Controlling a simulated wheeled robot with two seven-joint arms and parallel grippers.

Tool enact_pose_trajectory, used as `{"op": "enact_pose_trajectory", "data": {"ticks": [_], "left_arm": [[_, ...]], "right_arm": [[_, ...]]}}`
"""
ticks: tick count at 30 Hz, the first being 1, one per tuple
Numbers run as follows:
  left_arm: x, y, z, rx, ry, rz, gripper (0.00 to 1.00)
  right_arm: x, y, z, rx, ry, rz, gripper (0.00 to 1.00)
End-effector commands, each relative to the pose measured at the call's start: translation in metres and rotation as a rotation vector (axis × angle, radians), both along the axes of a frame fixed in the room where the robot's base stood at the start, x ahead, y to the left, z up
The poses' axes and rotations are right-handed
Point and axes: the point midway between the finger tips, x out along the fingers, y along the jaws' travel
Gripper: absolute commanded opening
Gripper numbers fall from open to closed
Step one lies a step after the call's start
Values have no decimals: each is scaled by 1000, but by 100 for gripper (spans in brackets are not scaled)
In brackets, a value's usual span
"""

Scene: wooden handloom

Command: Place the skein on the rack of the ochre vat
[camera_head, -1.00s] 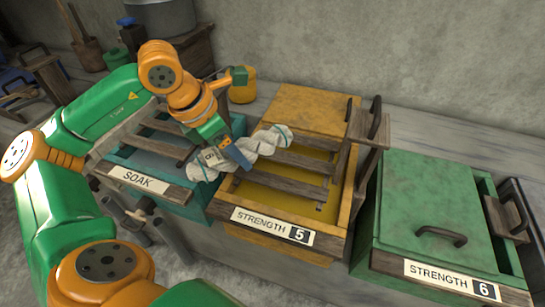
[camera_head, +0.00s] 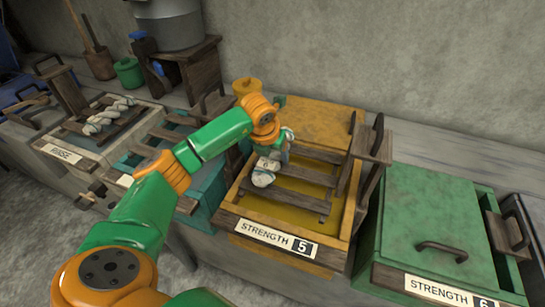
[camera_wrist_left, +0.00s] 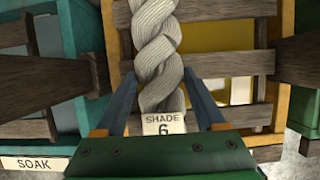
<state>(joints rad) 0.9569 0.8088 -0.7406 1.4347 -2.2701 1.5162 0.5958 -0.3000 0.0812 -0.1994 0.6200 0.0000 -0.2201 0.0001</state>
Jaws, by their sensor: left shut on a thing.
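A pale twisted skein (camera_head: 264,173) hangs in my left gripper (camera_head: 275,150). It is over the left part of the wooden slatted rack (camera_head: 306,174) of the ochre vat (camera_head: 228,220), labelled "STRENGTH 5". In the left wrist view the skein (camera_wrist_left: 156,45) runs between the two blue fingers of my left gripper (camera_wrist_left: 160,76), with a "SHADE 6" tag (camera_wrist_left: 164,125) on it. The fingers are shut on it. I cannot tell whether the skein touches the slats. The forearm hides part of the gripper. My right gripper is not in view.
A green lidded vat (camera_head: 436,216), "STRENGTH 6", stands to the right. The teal soak vat (camera_head: 206,212) is on the left, then a rinse vat (camera_head: 75,138) with another skein (camera_head: 108,115) on its rack. An upright dark handle (camera_head: 374,150) stands at the ochre vat's right side.

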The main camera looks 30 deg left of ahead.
Motion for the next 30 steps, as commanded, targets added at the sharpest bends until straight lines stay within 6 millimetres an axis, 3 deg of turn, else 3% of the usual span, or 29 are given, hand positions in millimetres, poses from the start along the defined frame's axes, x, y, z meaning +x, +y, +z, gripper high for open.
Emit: {"op": "enact_pose_trajectory", "data": {"ticks": [3, 9, 10, 12, 13, 21, 30], "left_arm": [[-2, 0, -17, 0, 4, 0, 7], [-1, 0, -20, 0, 0, 0, 7], [-1, 0, -21, 0, 1, 0, 77], [-1, 0, -20, 0, 1, 0, 96], [-1, 0, -20, -1, 1, 1, 100], [-3, 0, -14, -1, 0, 1, 100], [-31, -7, 58, 0, -5, 1, 100]], "right_arm": [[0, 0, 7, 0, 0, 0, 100], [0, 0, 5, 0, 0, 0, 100], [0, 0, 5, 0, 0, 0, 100], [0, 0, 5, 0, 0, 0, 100], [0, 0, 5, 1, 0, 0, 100], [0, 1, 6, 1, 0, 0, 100], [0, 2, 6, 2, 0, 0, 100]]}}
